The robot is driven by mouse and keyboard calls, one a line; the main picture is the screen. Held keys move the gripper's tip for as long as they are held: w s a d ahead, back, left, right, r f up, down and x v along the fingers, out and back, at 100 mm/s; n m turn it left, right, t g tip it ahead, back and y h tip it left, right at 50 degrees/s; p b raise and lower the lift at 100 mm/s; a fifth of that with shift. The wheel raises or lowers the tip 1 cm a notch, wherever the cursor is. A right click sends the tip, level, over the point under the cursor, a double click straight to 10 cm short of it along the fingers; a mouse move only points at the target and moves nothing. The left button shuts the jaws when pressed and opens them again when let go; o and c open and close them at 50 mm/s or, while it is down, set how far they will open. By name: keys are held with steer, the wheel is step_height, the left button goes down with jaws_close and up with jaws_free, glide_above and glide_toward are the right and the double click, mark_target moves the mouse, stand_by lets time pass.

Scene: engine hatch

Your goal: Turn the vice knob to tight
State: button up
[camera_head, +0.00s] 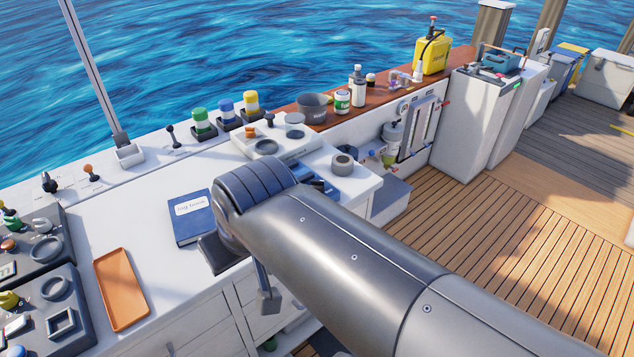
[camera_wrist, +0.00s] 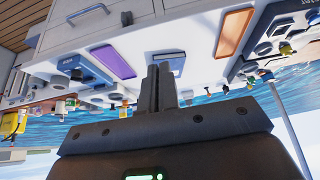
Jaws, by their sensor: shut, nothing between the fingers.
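I cannot clearly pick out the vice knob in either view. A blue, labelled device (camera_wrist: 72,66), perhaps the vice, stands on the counter at the left of the wrist view, which is upside down. In the head view, a blue part (camera_head: 318,184) shows just behind my arm, and the rest of it is hidden. My gripper (camera_wrist: 158,68) is shut and empty, its two dark fingers together. It is above the counter, apart from the blue device.
A log book (camera_head: 192,218) and orange tray (camera_head: 122,288) lie on the counter; a purple tray (camera_wrist: 113,62) shows in the wrist view. Control panels (camera_head: 65,310) fill the left. Bottles and cups line the back ledge.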

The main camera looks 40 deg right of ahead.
steer(key=shift+o, duration=0.8)
steer(key=shift+w+d, duration=0.1)
steer(key=shift+w, duration=0.05)
steer(key=o, duration=0.6)
steer(key=w+d+r+g+h, duration=0.1)
steer(key=w+d+r, duration=0.1)
steer(key=w+d, duration=0.2)
steer(key=shift+w, duration=1.05)
steer(key=o, duration=0.4)
steer(key=w+d+g, duration=0.1)
steer(key=w+d, duration=0.3)
steer(key=w+d+g, duration=0.1)
steer(key=w+d, duration=0.2)
steer(key=d, duration=0.1)
steer(key=shift+w+d+f+h, duration=0.1)
steer(key=shift+w+d+h, duration=0.2)
steer(key=shift+w, duration=0.1)
steer(key=g+y, duration=0.2)
steer(key=g, duration=0.1)
glide_above(317, 185)
step_height(317, 185, down, 8)
steer(key=f, duration=1)
steer(key=shift+w+d+f, duration=0.2)
steer(key=shift+d+f, duration=0.05)
steer(key=shift+f, duration=0.05)
steer(key=c, duration=1)
